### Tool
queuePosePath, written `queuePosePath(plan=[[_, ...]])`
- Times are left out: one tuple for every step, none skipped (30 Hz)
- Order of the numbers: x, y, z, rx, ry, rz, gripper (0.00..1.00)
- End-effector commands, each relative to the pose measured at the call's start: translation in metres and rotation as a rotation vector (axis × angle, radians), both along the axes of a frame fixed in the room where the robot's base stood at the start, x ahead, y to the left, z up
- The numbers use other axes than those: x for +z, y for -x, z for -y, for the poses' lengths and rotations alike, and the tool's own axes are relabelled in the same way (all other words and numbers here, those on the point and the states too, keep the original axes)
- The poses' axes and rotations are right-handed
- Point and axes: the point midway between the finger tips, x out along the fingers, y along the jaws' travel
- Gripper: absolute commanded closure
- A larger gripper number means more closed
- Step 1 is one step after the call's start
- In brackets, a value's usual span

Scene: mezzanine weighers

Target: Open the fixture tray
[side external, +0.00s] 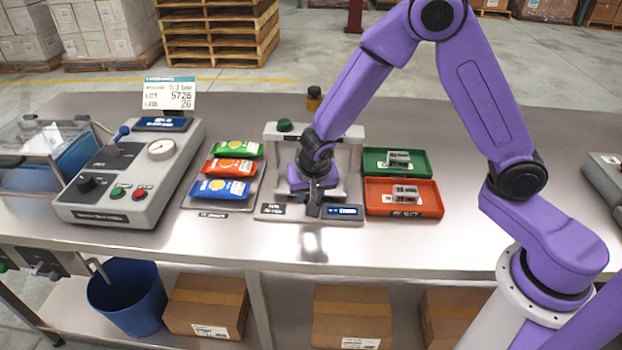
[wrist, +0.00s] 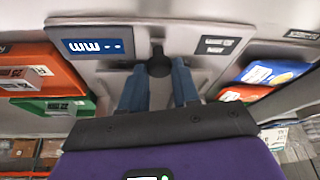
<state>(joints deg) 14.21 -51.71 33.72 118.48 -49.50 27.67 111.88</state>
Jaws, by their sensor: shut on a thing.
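The grey fixture (side external: 355,145) stands mid-bench, with a green button (side external: 284,125) on top and a low base in front bearing two dark labels. My gripper (side external: 314,205) reaches down at the front of this fixture and hides much of its middle. In the wrist view my gripper (wrist: 158,84) has its two blue fingers on either side of a dark round knob (wrist: 158,64), shut on it. The knob is on the grey front part of the fixture tray (wrist: 140,27). How far the tray is out is hard to tell, as my arm covers it.
A mat with green, red and blue packets (side external: 220,189) lies left. Beyond it is a control box (side external: 95,205). The front bench strip is clear.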

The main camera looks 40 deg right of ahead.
Motion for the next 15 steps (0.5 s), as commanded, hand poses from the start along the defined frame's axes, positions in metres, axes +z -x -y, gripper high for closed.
queuePosePath(plan=[[0.0000,0.0016,-0.0015,0.001,0.000,0.000,1.00],[0.0000,0.0018,-0.0018,0.001,0.000,0.000,1.00],[0.0000,0.0019,-0.0017,0.000,0.000,0.000,1.00],[0.0000,0.0018,-0.0016,0.000,0.000,0.000,1.00],[0.0000,0.0016,-0.0015,0.000,0.000,0.000,1.00],[-0.0001,0.0016,-0.0014,0.000,0.000,0.000,1.00],[0.0000,0.0015,-0.0013,0.000,0.000,0.000,1.00],[0.0000,0.0014,-0.0013,0.000,0.000,0.001,1.00],[-0.0001,0.0013,-0.0011,0.000,0.000,0.001,1.00],[0.0000,0.0012,-0.0011,0.000,0.000,0.001,0.63],[0.0000,0.0012,-0.0009,0.000,0.000,0.001,0.53],[0.0000,0.0012,-0.0009,0.000,0.000,0.001,0.44],[0.0000,0.0012,-0.0009,0.000,0.000,0.001,0.44],[0.0001,0.0011,-0.0009,0.000,0.000,0.001,0.44],[0.0001,0.0011,-0.0009,0.000,0.000,0.001,0.44]])
